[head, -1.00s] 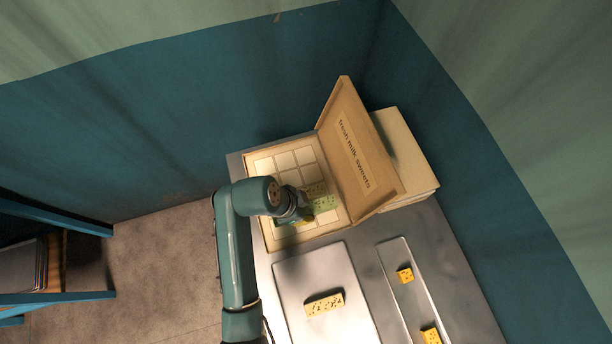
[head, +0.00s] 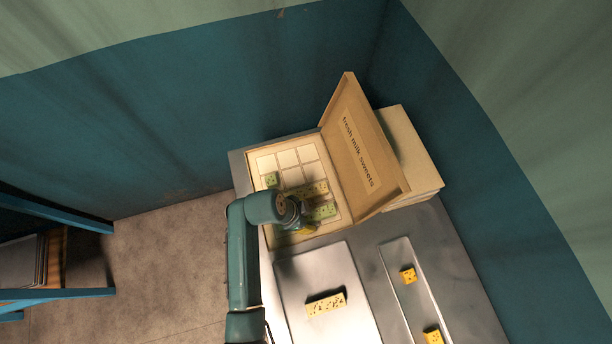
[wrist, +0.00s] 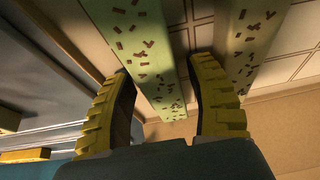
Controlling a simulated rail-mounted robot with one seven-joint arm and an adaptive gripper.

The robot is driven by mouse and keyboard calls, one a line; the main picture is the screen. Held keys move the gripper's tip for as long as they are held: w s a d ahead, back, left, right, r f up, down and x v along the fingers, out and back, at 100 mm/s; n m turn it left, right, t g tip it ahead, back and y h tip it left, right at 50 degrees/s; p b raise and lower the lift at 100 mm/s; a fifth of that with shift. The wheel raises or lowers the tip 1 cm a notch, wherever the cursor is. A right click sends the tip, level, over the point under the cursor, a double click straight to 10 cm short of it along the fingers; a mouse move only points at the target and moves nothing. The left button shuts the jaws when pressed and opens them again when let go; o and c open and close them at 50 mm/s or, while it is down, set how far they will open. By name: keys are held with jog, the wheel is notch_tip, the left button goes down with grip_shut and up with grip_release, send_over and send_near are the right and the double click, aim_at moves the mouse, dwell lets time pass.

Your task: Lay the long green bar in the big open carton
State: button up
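The big open carton (head: 262,222) stands on the metal table, with a grid of pale square compartments inside and its lid raised on the right. Speckled green pieces are in it: one small end (head: 272,180) at left and a green bar (head: 325,210) right of my gripper (head: 303,229). In the wrist view a long green bar (wrist: 142,45) runs between my two yellow fingers (wrist: 165,97), which stand apart with a gap by the right finger. A second green bar (wrist: 245,45) lies beside the right finger. My arm hides part of the carton.
A yellowish bar (head: 313,188) lies in the carton. A metal tray (head: 290,275) holds a yellow bar (head: 326,304). A narrow tray (head: 395,262) holds two orange-yellow pieces (head: 408,275). A closed box (head: 412,150) stands behind the lid.

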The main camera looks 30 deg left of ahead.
jog(key=p+v, duration=0.1)
jog(key=v, duration=1.1)
jog(key=shift+r+p, duration=0.2)
jog(key=shift+p, duration=0.1)
jog(key=shift+d, duration=0.1)
jog(key=w+d+r+n+t+y, duration=0.1)
jog(key=w+d+r+t+y, duration=0.15)
jog(key=w+r, duration=0.45)
jog(key=w+d+r+n+t+y, duration=0.1)
jog(key=w+d+r+n+t, duration=0.2)
jog(key=r, duration=0.7)
jog(key=w+d+r+t+y, duration=0.1)
jog(key=w+d+r+t, duration=0.3)
jog(key=r, duration=0.5)
jog(key=s+d+r+n+t, duration=0.1)
jog(key=s+d+r+t, duration=0.1)
jog(key=r, duration=0.5)
jog(key=s+d+r+n+t+h, duration=0.1)
jog(key=d+r+t, duration=0.3)
jog(key=r, duration=0.4)
jog(key=s+d+r+n+t, duration=0.2)
jog(key=d+r, duration=0.3)
jog(key=r, duration=0.3)
jog(key=shift+s+d+t+h, duration=0.25)
jog(key=shift+s+t+h, duration=0.1)
jog(key=shift+s+t, duration=0.35)
jog(key=shift+r, duration=0.1)
